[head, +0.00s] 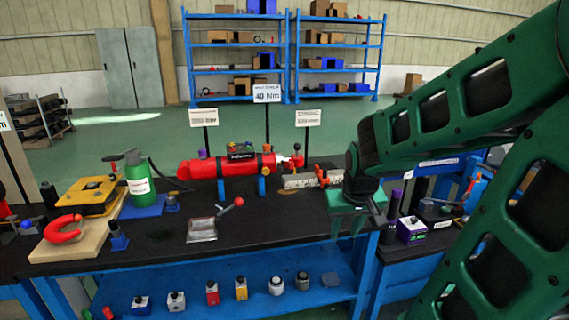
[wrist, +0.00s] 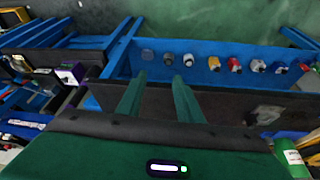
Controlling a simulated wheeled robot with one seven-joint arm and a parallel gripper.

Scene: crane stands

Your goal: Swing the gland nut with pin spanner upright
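A red cylinder (head: 225,167) lies level on blue supports at the back of the black bench in the head view. Which part is the pin spanner is too small to tell.
A grey block (head: 299,182) and red parts (head: 327,174) stand between the cylinder and my gripper. Sign posts stand behind. The bench's front middle is mostly clear.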

